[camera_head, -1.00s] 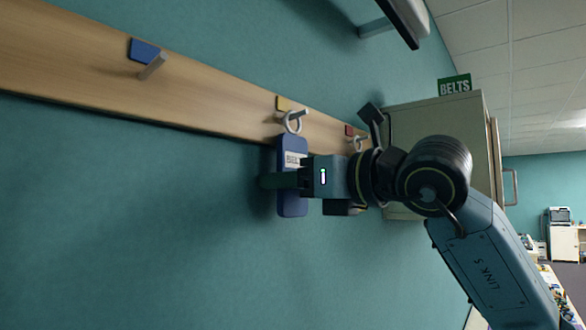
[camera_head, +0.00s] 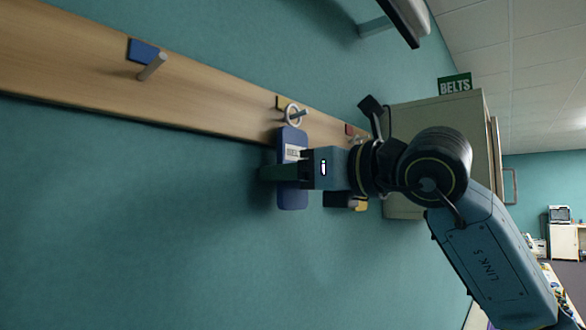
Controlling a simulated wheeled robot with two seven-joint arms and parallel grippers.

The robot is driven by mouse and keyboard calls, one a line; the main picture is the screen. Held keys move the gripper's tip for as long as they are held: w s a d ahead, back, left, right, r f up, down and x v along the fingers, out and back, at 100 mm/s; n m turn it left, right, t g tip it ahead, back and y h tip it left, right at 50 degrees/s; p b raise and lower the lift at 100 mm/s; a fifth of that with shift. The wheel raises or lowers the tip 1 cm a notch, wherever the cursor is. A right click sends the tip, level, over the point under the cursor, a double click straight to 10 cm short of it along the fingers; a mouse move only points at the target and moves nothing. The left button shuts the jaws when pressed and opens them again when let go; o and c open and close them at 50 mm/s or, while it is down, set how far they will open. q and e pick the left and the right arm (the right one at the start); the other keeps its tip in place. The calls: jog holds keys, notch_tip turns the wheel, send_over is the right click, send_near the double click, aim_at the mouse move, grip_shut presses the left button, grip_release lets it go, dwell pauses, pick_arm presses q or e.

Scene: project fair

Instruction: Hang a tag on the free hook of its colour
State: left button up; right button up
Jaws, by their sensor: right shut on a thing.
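My right gripper (camera_head: 280,172) is shut on a blue tag (camera_head: 292,197) with a white label and a pale ring (camera_head: 293,115) at its top. The ring is at the peg of the hook with the yellow plate (camera_head: 283,103); I cannot tell whether it is around the peg or just in front. The hook with the blue plate (camera_head: 144,51) has a bare peg (camera_head: 152,67), far left on the wooden rail (camera_head: 215,100). A hook with a red plate (camera_head: 349,130) is to the right, partly hidden by my gripper. My left gripper is not in view.
A pale cabinet (camera_head: 440,118) with a green BELTS sign (camera_head: 454,87) stands right of the rail. A yellow item (camera_head: 361,205) shows partly below my right wrist. A dark-edged panel (camera_head: 408,18) juts out at the top. The teal wall below the rail is clear.

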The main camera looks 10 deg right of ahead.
jog(key=shift+s+d, duration=0.1)
jog(key=shift+s, duration=0.05)
jog(key=b+v, duration=0.3)
jog(key=v, duration=0.4)
dwell(1.1)
jog(key=shift+s+r, duration=0.1)
dwell(0.4)
jog(key=w+f+n+g+y+b, duration=0.2)
jog(key=f+b, duration=0.1)
jog(key=f, duration=1.1)
jog(key=w+f+n+g+y+b, duration=0.2)
jog(key=w+f+b, duration=0.1)
jog(key=f, duration=1.2)
jog(key=s+d+f+b, duration=0.2)
jog(key=s+f, duration=0.1)
jog(key=f, duration=1)
jog(key=s+d+f+b, duration=0.3)
jog(key=f, duration=1)
jog(key=shift+f+m+b, duration=0.15)
jog(key=shift+m+b, duration=0.2)
jog(key=shift+m, duration=0.05)
